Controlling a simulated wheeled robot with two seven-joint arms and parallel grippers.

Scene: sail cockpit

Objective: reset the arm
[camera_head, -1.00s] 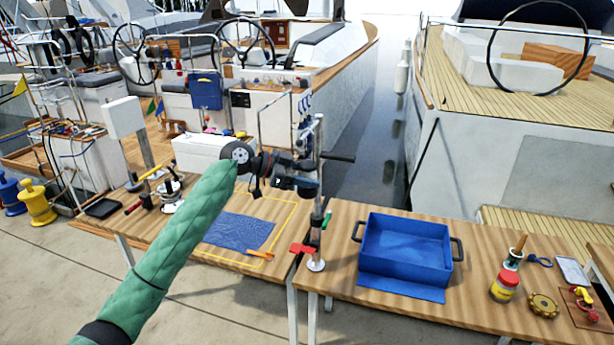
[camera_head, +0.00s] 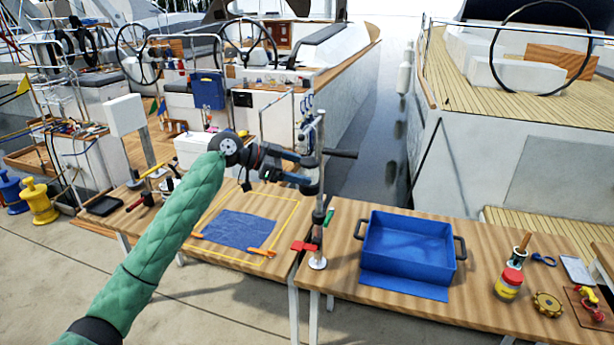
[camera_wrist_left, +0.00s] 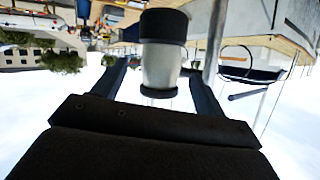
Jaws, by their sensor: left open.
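My left arm in its green padded sleeve comes in from the lower left. My left gripper (camera_head: 314,174) is open in front of a metal post (camera_head: 318,225) at the gap between the two tables. In the left wrist view a pale metal cylinder with black ends (camera_wrist_left: 163,65) shows between the spread fingers of the left gripper (camera_wrist_left: 162,85). A gap shows on both sides of it, so it does not look gripped. A black handle (camera_head: 342,153) sticks out to the right beside the post. My right gripper is not in view.
A blue bin (camera_head: 408,245) stands on the right table, with a red-and-yellow jar (camera_head: 508,284) and small tools right of it. A blue cloth (camera_head: 240,230) lies inside a yellow outline on the left table. A red clamp (camera_head: 303,246) is low on the post.

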